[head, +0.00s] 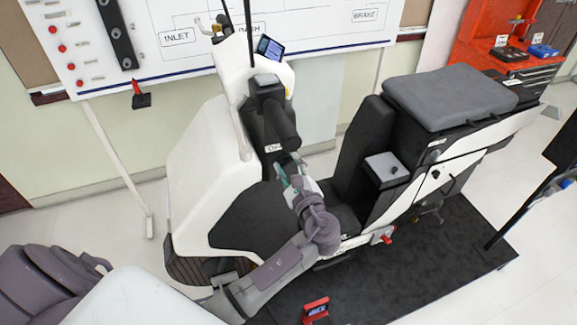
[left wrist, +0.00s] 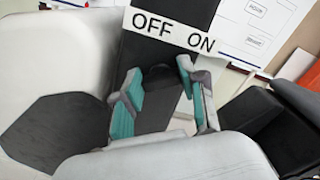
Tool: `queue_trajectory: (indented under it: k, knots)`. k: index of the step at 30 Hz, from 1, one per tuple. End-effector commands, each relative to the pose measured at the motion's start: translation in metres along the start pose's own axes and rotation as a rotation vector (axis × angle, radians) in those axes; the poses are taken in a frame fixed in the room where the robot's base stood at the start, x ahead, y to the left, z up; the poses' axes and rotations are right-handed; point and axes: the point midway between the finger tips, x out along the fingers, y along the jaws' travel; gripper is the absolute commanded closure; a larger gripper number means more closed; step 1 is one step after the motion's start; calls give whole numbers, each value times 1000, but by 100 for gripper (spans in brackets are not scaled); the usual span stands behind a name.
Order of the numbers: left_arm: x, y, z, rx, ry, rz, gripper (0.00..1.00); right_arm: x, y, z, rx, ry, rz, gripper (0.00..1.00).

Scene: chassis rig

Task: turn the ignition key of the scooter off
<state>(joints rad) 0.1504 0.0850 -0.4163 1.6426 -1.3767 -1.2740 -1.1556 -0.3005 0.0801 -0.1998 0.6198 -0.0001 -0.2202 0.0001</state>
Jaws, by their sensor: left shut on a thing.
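The scooter (head: 205,150) is white and black and stands upright on a dark mat. Its dark front panel bears a white label (left wrist: 170,28) reading OFF on the left and ON on the right. The label shows small in the head view (head: 273,148). My left gripper (head: 284,166) reaches this panel just below the label. In the left wrist view its teal-padded fingers (left wrist: 159,82) are on either side of the dark ignition key (left wrist: 158,73), shut on it. The key is dark against dark, so its exact angle cannot be told. My right gripper is not in view.
A whiteboard (head: 190,50) is behind the scooter. A red tool cabinet (head: 490,40) stands at the back right. A small red item (head: 316,309) lies on the mat (head: 420,280).

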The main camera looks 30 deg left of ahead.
Motion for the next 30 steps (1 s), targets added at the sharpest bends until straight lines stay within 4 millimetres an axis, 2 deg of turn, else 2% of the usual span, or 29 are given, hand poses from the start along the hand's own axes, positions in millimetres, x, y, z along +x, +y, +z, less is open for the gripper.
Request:
queue_trajectory:
  k: [30]
  knots:
    - [0,6,-5,-844,-1,2,94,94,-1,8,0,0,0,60]
